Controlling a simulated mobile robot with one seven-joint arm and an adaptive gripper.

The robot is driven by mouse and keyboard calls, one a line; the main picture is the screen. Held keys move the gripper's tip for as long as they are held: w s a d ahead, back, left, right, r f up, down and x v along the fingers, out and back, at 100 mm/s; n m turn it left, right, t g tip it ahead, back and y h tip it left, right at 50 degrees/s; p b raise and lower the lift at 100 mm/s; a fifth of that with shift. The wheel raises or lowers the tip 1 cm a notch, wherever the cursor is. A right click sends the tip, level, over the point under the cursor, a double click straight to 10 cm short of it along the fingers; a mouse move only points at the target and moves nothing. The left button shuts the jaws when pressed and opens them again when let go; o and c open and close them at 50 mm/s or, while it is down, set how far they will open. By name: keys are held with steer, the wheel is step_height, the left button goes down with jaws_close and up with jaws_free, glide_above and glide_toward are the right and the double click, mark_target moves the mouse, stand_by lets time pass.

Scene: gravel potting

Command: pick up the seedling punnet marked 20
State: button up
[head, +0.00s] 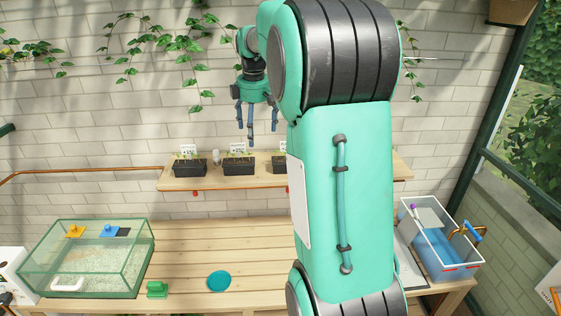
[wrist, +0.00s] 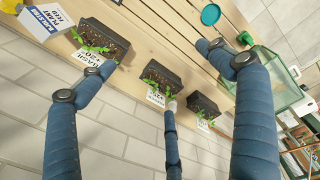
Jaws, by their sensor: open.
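Three black seedling punnets with green sprouts and white labels stand in a row on the wooden wall shelf (head: 215,182): left (head: 189,167), middle (head: 238,166) and right (head: 279,166). My arm partly hides the right one. My gripper (head: 256,125) is open and empty, above the middle and right punnets, fingers pointing down. In the wrist view the gripper's spread fingers (wrist: 163,62) frame the middle punnet (wrist: 160,77); no contact is clear.
A white-and-blue box (wrist: 45,19) stands at the shelf's end. A clear bin (head: 440,245) is at right. The brick wall is close behind the shelf.

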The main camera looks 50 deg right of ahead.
steer(key=n+g+p, duration=0.1)
steer(key=n+p, duration=0.1)
glide_toward(279, 165)
steer(key=d+r, duration=0.4)
steer(key=d, duration=0.3)
steer(key=shift+w+a+r+y, duration=0.1)
steer(key=shift+a+y, duration=0.05)
steer(key=shift+y, duration=0.15)
steer(key=shift+f, duration=4.3)
steer(key=shift+f, duration=0.15)
steer(key=shift+a+f, duration=0.1)
steer(key=shift+f, duration=2.35)
steer(key=c, duration=1.5)
